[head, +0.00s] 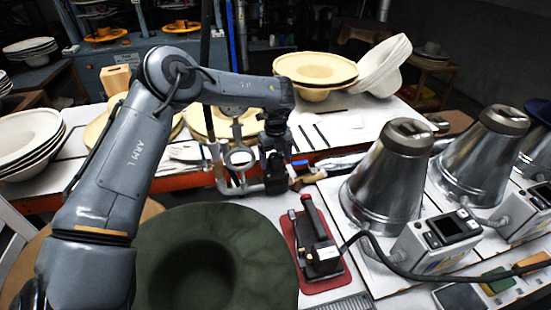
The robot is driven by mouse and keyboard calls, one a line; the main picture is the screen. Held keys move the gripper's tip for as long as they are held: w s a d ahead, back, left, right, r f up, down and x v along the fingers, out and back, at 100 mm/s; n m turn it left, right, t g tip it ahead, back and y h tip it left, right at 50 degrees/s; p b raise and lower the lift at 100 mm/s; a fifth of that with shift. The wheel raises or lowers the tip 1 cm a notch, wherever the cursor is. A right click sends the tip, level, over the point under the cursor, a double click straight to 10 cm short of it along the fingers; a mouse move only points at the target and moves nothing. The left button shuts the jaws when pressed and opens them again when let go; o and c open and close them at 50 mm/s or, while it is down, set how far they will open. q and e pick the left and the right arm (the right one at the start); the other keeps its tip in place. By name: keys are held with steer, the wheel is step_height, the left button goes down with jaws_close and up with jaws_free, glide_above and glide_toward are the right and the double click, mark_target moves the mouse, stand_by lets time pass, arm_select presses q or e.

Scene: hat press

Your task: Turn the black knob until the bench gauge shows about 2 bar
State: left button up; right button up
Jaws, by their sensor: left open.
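My left arm comes in from the left, bends at a high elbow and reaches over the bench. Its dark wrist points down, with the left gripper (275,183) low beside a pale pipe fitting (226,178). The gripper is open; I cannot tell whether it touches the fitting. My right gripper is not in view.
A dark green felt hat (258,245) lies in front. A black-handled tool (316,250) rests on a red mat (293,243). Metal cones (385,175) and a control box (437,243) with a black cable stand right. Cream hat bodies (316,70) are stacked behind.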

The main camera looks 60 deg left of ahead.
arm_select(q)
steer(key=c, duration=1)
steer(key=shift+c, duration=0.2)
steer(key=shift+m, duration=0.4)
steer(key=m+p, duration=0.1)
steer(key=m, duration=0.1)
steer(key=shift+m, duration=2)
steer(key=o, duration=1)
